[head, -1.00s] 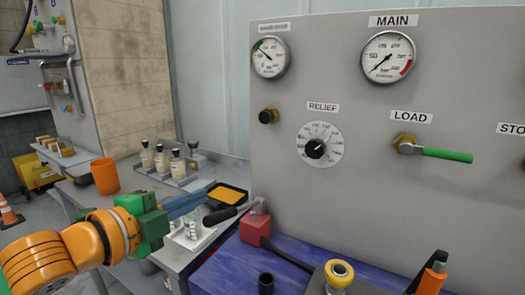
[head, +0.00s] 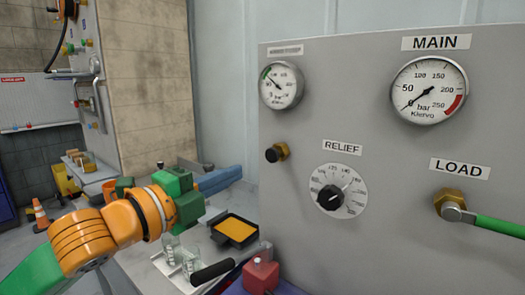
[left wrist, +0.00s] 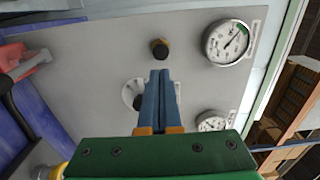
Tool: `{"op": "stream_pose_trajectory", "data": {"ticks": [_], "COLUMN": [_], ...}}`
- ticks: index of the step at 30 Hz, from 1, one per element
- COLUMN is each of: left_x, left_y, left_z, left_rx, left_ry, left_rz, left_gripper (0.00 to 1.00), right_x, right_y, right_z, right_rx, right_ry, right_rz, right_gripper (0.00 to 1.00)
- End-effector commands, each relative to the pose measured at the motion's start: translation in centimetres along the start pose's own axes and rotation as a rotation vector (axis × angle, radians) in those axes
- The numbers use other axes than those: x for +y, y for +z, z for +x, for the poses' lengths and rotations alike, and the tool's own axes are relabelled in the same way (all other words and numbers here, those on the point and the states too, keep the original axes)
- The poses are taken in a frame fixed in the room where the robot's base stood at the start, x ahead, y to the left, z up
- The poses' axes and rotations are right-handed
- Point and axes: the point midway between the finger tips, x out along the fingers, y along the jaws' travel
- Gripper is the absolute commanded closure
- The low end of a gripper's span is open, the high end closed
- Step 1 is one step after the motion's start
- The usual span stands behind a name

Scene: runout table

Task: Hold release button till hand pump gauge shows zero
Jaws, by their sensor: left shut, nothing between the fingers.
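The small hand pump gauge (head: 281,86) is at the panel's upper left. Its label is blurred, and its needle points up and left near the green band. Below it, a black button in a brass collar (head: 277,152) sticks out of the panel. My left gripper (head: 238,173) is shut and empty, left of the panel and apart from the button. In the left wrist view, the shut blue fingers (left wrist: 160,73) point towards the panel, just below the button (left wrist: 160,48) in the picture. The gauge (left wrist: 226,43) also shows there. My right gripper is not in view.
The relief dial (head: 338,190), main gauge (head: 429,90) and load valve (head: 453,203) are on the same panel (head: 400,240). A red hand pump block (head: 261,276) with a black-gripped lever (head: 212,272) stands below. A yellow-filled tray (head: 236,230) is on the side table.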

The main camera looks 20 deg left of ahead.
Motion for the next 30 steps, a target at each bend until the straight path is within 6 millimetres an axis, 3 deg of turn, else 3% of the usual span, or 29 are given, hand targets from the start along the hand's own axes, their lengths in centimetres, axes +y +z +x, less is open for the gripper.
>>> {"op": "stream_pose_trajectory", "data": {"ticks": [1,6,12,18,26,30], "left_x": [-0.6,-0.5,-0.3,0.0,0.1,-0.5], "left_y": [-0.1,-0.1,-0.1,-0.1,0.0,0.0], "left_z": [1.1,4.8,8.0,9.2,9.2,10.0], "left_rx": [0.005,0.002,0.001,0.001,0.0,-0.001], "left_ry": [0.0,0.002,0.002,0.001,0.001,0.002], "left_rz": [-0.006,-0.005,-0.001,0.001,0.002,-0.002], "left_gripper": [1.0,1.0,1.0,1.0,1.0,1.0], "right_x": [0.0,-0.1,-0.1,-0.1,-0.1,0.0], "right_y": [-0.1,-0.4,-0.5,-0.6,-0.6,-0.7], "right_z": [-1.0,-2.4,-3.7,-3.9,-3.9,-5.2], "right_rx": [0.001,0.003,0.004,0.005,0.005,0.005], "right_ry": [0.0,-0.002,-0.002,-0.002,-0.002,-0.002], "right_rz": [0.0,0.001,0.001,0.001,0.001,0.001], "right_gripper": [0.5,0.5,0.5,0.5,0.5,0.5]}}
